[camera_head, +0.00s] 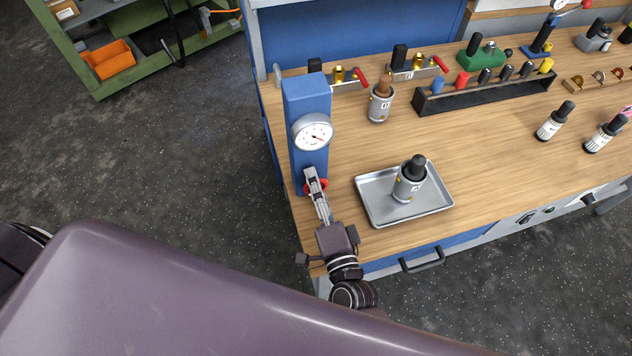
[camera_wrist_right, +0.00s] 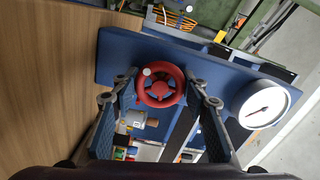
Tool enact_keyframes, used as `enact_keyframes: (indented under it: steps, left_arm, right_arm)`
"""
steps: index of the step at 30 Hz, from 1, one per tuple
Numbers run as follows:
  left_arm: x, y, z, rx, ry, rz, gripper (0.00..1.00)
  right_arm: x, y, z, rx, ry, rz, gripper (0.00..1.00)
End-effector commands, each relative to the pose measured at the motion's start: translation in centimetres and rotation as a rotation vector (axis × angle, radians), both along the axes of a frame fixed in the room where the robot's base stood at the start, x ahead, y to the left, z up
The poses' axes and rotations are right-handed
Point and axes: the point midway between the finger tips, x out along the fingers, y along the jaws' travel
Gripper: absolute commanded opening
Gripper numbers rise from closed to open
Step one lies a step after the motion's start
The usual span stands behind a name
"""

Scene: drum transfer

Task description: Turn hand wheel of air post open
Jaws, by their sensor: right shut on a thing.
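The air post (camera_head: 308,105) is a blue box column with a round white gauge (camera_head: 312,132) on its front, at the left end of the workbench. Its hand wheel (camera_wrist_right: 158,86) is red and spoked, and shows whole in the right wrist view. In the head view only a bit of red rim (camera_head: 321,184) shows behind my gripper. My right gripper (camera_head: 313,177) reaches the wheel from the front. In the right wrist view its fingers (camera_wrist_right: 160,84) stand on either side of the wheel, shut on its rim. My left gripper is out of view.
A metal tray (camera_head: 436,205) with a grey, black-topped drum (camera_head: 410,182) lies just right of my right arm. Another drum (camera_head: 380,102) stands behind it. A black rack (camera_head: 486,95) and small bottles are farther right. The floor left of the bench is clear.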

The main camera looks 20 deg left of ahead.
Motion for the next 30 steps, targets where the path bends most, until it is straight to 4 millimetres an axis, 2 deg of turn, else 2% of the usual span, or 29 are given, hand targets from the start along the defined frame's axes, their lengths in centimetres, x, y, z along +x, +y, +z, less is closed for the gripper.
enact_keyframes:
  steps: [15, 30]
  left_arm:
    - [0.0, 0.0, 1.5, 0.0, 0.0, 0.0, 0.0]
    - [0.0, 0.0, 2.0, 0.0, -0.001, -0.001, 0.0]
  right_arm:
    - [-0.1, 0.0, -0.2, -0.384, -0.252, 0.003, 0.17]
    - [-0.1, 0.0, -0.3, -0.559, -0.372, 0.003, 0.17]
